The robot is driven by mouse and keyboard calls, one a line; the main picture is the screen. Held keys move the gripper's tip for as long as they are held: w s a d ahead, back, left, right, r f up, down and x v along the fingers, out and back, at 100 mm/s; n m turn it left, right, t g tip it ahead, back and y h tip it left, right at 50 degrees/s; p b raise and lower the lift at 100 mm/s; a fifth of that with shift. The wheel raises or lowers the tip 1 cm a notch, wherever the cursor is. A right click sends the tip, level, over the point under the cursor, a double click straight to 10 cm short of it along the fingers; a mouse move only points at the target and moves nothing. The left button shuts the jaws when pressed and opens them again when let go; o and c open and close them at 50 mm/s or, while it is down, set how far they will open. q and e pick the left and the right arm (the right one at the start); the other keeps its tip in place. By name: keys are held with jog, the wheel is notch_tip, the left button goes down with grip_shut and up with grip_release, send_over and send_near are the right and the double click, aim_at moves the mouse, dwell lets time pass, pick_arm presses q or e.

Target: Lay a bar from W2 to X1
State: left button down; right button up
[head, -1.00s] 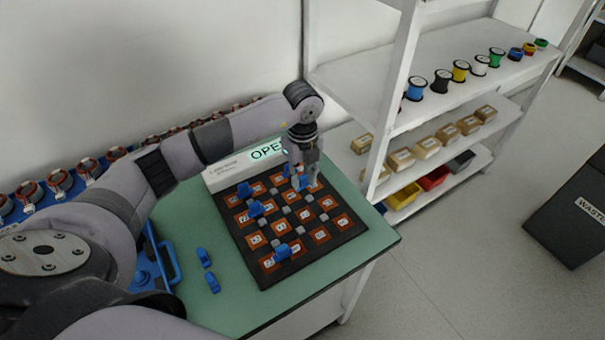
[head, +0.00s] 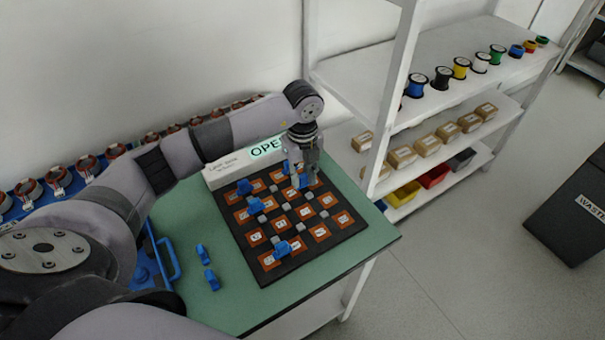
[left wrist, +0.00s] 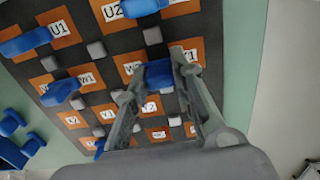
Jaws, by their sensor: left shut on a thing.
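The dark board (head: 262,272) carries orange labelled tiles and small grey blocks. My left gripper (head: 303,182) reaches down over its far right part. In the left wrist view the gripper (left wrist: 160,72) is shut on a blue bar (left wrist: 159,76). That bar lies across the gap between a tile that seems to read W2 (left wrist: 128,66) and a tile partly behind the right finger (left wrist: 190,48). I cannot tell whether it touches the board. Other blue bars sit on the board, near U2 (left wrist: 140,8), U1 (left wrist: 25,42) and W1 (left wrist: 60,92). My right gripper is out of view.
Two loose blue bars (head: 202,253) (head: 211,280) lie on the green table (head: 225,305) left of the board. A blue tray (head: 172,262) is further left. A white sign (head: 230,170) stands behind the board. A shelf unit (head: 385,150) rises close on the right.

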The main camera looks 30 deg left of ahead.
aim_at(302, 176)
pick_arm(q)
jog(key=shift+f, duration=0.35)
jog(key=c, duration=1.3)
grip_release()
notch_tip(302, 176, up, 12)
